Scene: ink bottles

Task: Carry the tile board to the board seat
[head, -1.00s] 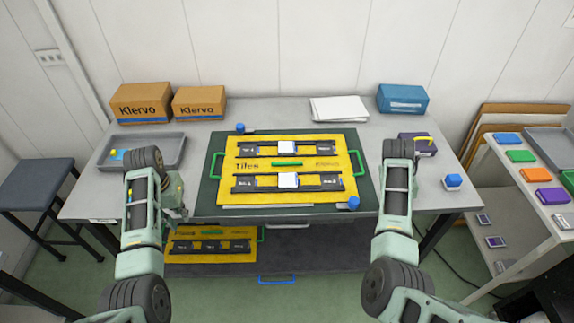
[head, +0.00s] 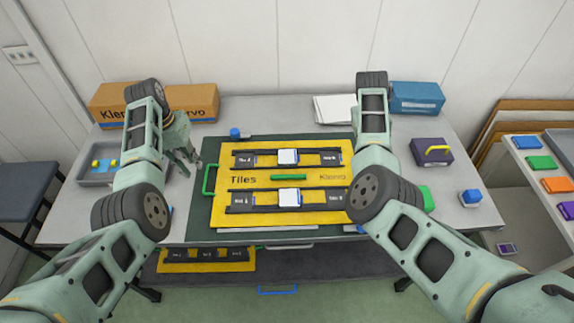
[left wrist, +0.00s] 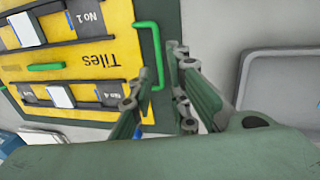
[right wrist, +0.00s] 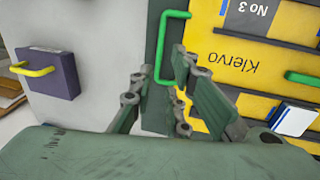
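The yellow tile board (head: 262,178), marked Tiles, lies flat on a dark green mat (head: 205,225) on the table. It carries two dark tile rows with white blocks. Its left green handle (left wrist: 152,50) shows in the left wrist view, its right green handle (right wrist: 160,45) in the right wrist view. My left gripper (head: 188,155) is open by the left handle; in its wrist view (left wrist: 160,62) the fingertips are apart around the handle's line. My right gripper (right wrist: 158,75) is open by the right handle; my arm hides it in the head view. I cannot identify the board seat.
Cardboard boxes (head: 190,98) and a grey tray (head: 98,172) stand at left. White paper (head: 334,108), a blue box (head: 416,97), a purple block (head: 430,152) and a blue-topped item (head: 470,197) are behind and right. Another yellow board (head: 207,266) lies below the tabletop.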

